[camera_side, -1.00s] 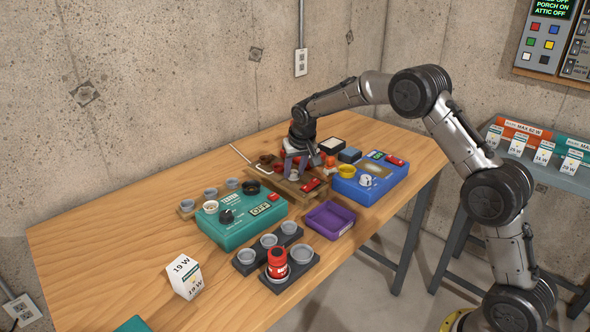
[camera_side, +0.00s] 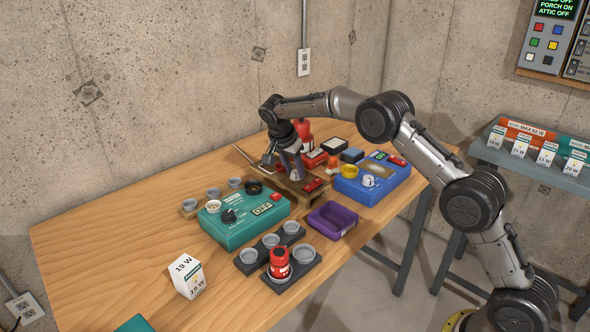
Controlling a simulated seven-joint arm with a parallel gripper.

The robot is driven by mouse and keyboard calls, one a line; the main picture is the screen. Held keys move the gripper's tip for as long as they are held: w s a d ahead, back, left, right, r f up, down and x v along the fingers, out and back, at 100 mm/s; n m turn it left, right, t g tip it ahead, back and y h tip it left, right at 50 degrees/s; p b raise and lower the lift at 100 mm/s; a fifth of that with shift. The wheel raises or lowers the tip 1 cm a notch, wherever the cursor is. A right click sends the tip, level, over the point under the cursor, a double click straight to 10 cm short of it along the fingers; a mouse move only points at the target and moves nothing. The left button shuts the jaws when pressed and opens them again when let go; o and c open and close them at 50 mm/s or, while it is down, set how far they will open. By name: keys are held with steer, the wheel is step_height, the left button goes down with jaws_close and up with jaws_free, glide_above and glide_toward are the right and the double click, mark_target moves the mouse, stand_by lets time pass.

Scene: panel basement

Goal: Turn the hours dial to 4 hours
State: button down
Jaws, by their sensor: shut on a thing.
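No dial carries a readable hours scale at this size. The blue box (camera_side: 350,190) at the right of the bench has a small green display, a yellow round part and a white knob (camera_side: 368,181). The teal tester box (camera_side: 240,230) has a black knob (camera_side: 229,216) and a display reading OFF. My gripper (camera_side: 283,170) is low over the wooden board left of the blue box, apart from both boxes. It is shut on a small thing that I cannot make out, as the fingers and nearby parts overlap.
A red device (camera_side: 304,130) stands behind my gripper. A purple tray (camera_side: 333,219), black holders with grey cups (camera_side: 270,240), a red canister (camera_side: 280,262) and a 19 W box (camera_side: 187,276) stand in front. The bench's left part is clear.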

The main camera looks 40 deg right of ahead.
steer(key=shift+w+m+g, duration=0.1)
steer(key=shift+m+g, duration=0.4)
steer(key=shift+m, duration=0.7)
steer(key=c, duration=0.5)
jaws_free()
steer(key=shift+r, duration=0.1)
steer(key=v, duration=1.3)
steer(key=shift+a+r, duration=0.25)
steer(key=shift+w, duration=0.1)
